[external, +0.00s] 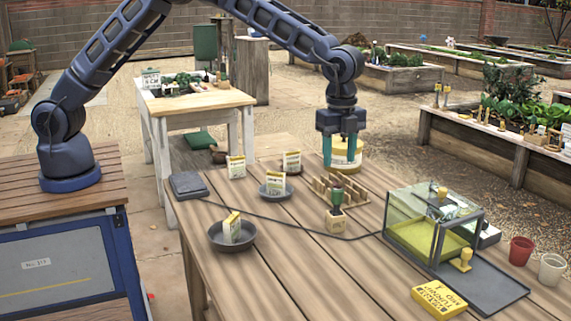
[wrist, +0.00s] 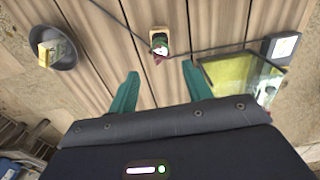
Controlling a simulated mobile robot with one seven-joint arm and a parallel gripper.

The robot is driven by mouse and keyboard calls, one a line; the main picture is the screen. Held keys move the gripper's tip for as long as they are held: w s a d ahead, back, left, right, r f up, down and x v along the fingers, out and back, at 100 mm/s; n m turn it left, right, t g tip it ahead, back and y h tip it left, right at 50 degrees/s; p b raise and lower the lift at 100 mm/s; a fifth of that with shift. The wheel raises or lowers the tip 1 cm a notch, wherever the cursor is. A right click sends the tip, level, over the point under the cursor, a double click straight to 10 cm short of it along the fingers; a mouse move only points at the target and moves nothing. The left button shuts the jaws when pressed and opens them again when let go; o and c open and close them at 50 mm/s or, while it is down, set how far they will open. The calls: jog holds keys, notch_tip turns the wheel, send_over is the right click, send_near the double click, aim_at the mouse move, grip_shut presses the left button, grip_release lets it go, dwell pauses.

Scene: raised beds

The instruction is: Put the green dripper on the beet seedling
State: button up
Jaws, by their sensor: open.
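A small dark green piece (external: 337,196), which looks like the green dripper, stands upright in a light wooden block (external: 336,221) on the plank table. In the wrist view the block (wrist: 159,31) lies ahead of the fingertips, with green, white and reddish parts on top. My gripper (external: 340,160) points down above the table, behind the block and apart from it. Its two teal fingers (wrist: 160,72) are open with nothing between them. I cannot make out a beet seedling for certain; seed packets (external: 236,167) stand on the table, too small to read.
A slotted wooden rack (external: 340,188) and a round yellow-labelled tub (external: 347,153) stand close to my gripper. A dark bowl (external: 232,237) holds a packet. A glass case (external: 430,225) stands right, with a yellow box (external: 438,299) in front. A cable crosses the table.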

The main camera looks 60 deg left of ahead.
jog(key=s+a+r+n+t, duration=0.1)
jog(key=s+a+r+n, duration=0.2)
jog(key=a+r, duration=1.1)
jog(key=s+a+r+n+t, duration=0.1)
jog(key=s+a+r+n, duration=0.3)
jog(key=a, duration=0.5)
jog(key=s+a+r+n, duration=0.1)
jog(key=s+a+r, duration=0.45)
jog(key=a, duration=0.45)
jog(key=s+a+r+n+t, duration=0.15)
jog(key=s+a+n, duration=0.35)
jog(key=s+a, duration=0.8)
jog(key=s+a+f+n, duration=0.2)
jog(key=s+a, duration=0.1)
jog(key=s, duration=0.4)
jog(key=s+a+f+n+t, duration=0.1)
jog(key=s+a+n, duration=0.2)
jog(key=s, duration=0.5)
jog(key=shift+s+a+f, duration=0.3)
jog(key=shift+a+f, duration=0.1)
jog(key=shift+a, duration=0.15)
